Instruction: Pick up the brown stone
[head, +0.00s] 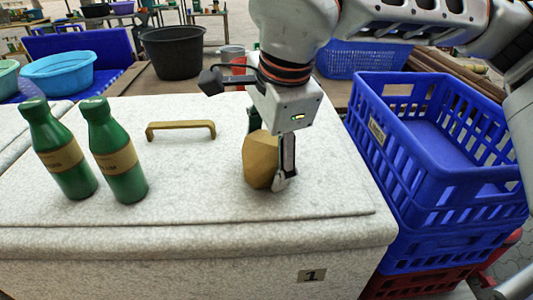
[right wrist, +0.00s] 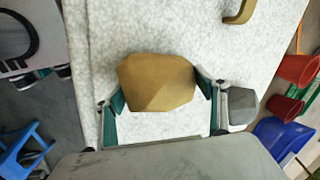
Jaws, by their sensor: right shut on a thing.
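The brown stone (head: 257,160) is a faceted tan-brown lump on the white speckled lid, right of the lid's brass handle. My right gripper (head: 268,165) comes down from above with its fingers on either side of the stone. In the right wrist view the stone (right wrist: 158,82) sits between the two green-padded fingers of my right gripper (right wrist: 160,95). The right finger touches it, and the left finger lies close at its lower left side. The stone appears to be at or very near the lid surface. My left gripper is not in view.
Two green bottles (head: 118,160) stand on the left of the white lid (head: 200,195). The brass handle (head: 181,130) is behind and left of the stone. Blue crates (head: 430,150) stand at the right. A black bucket (head: 173,52) and a blue basin (head: 58,73) are behind.

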